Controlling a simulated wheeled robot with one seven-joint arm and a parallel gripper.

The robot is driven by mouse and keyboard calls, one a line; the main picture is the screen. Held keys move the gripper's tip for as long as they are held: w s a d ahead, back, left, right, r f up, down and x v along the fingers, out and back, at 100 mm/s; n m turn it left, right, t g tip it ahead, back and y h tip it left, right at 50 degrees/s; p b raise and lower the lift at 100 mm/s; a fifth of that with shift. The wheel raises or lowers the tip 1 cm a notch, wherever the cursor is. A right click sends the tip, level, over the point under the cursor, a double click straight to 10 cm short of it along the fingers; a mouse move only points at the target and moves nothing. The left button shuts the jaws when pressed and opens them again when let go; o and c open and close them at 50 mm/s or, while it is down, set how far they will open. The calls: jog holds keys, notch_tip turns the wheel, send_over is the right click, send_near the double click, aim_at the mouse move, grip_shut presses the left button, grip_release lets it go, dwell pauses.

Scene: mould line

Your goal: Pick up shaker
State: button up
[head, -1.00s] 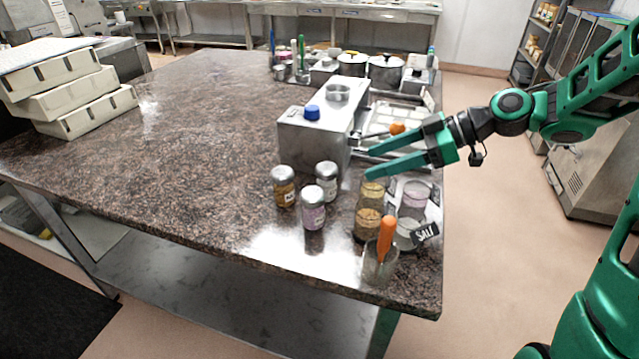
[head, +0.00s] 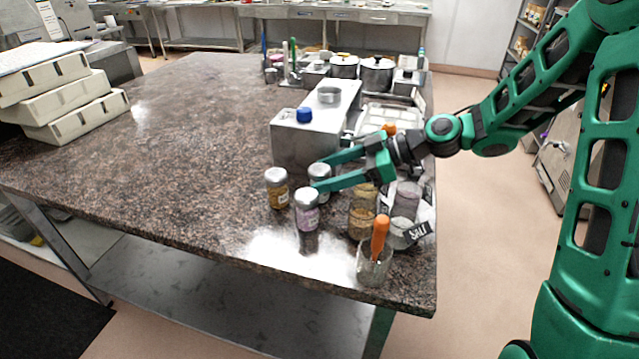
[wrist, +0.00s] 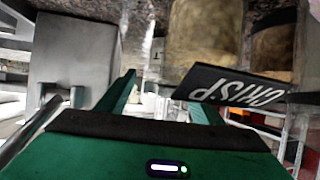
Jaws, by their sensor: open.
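Three shakers with grey lids stand upright on the stone counter (head: 190,150): one with gold-brown contents (head: 278,192), one with pink-purple contents (head: 307,215), and a rear one (head: 320,171) partly hidden by my gripper. My gripper (head: 319,174) is open, its two fingers pointing left at the rear shaker's lid. I cannot tell whether that shaker is between the fingers. In the wrist view the open fingers (wrist: 163,92) show, with nothing clearly held between them.
A steel box with a blue cap (head: 304,115) stands just behind the shakers. A dark label (wrist: 235,88) lies close by the right finger in the wrist view.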

jog(key=shift+x, duration=1.05)
jog(key=c, duration=1.2)
jog(key=shift+o, duration=0.2)
jog(key=shift+r, duration=0.1)
